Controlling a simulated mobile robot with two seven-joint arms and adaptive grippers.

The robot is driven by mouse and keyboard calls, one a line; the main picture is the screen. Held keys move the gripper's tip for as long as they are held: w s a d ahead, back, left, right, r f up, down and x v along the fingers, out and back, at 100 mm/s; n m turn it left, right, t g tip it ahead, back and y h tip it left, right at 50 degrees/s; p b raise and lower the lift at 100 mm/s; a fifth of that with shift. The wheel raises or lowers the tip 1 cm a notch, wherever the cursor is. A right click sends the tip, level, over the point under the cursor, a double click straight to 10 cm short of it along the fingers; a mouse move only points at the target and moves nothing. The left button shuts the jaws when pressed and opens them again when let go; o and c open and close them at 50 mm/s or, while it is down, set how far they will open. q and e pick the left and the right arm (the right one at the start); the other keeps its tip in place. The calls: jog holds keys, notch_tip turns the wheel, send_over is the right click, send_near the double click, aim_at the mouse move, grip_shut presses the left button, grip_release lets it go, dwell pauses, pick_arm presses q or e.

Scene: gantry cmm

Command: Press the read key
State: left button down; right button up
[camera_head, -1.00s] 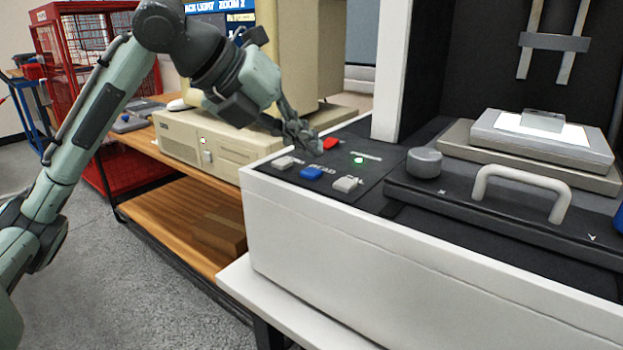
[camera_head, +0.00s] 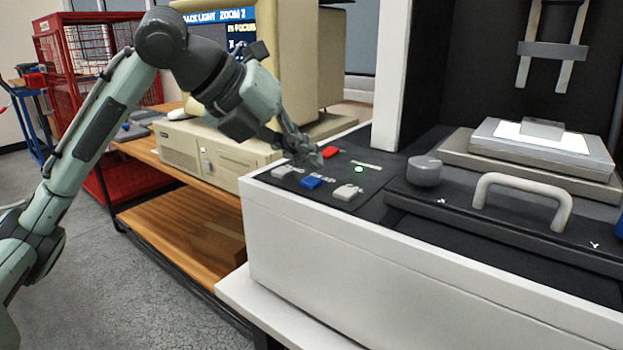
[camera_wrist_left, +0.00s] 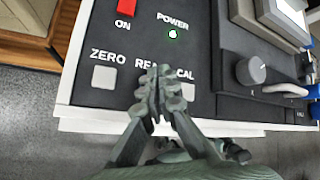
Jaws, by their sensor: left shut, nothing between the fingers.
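The read key is the blue key (camera_head: 312,182) on the dark control panel, between the grey zero key (camera_head: 283,172) and the grey cal key (camera_head: 347,192). My left gripper (camera_head: 317,161) is shut and empty, with its fingertips over the panel just behind the blue key in the head view. I cannot tell the height of the gap. In the left wrist view the closed fingers (camera_wrist_left: 158,82) cover the read key and part of the READ label; the zero key (camera_wrist_left: 104,77) shows to their left. My right gripper is not in view.
A red ON key (camera_head: 330,152) and a lit green power light (camera_head: 359,169) sit behind the keys. A grey knob (camera_head: 424,171) and a grey handle (camera_head: 522,186) stand to the right. A beige computer (camera_head: 185,147) stands left on a wooden bench.

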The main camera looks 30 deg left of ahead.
aim_at(307, 181)
pick_arm(q)
jog(key=shift+f, duration=0.15)
dwell(0.5)
jog(key=shift+f, duration=0.3)
jog(key=shift+f+b, duration=0.4)
jog(key=shift+f, duration=0.05)
dwell(0.5)
jog(key=shift+r, duration=0.1)
jog(key=shift+r+p, duration=0.75)
jog(key=shift+p, duration=0.25)
jog(key=shift+r, duration=0.1)
notch_tip(307, 181, up, 3)
jog(key=p, duration=0.3)
jog(key=shift+r+p, duration=0.8)
jog(key=shift+r, duration=0.15)
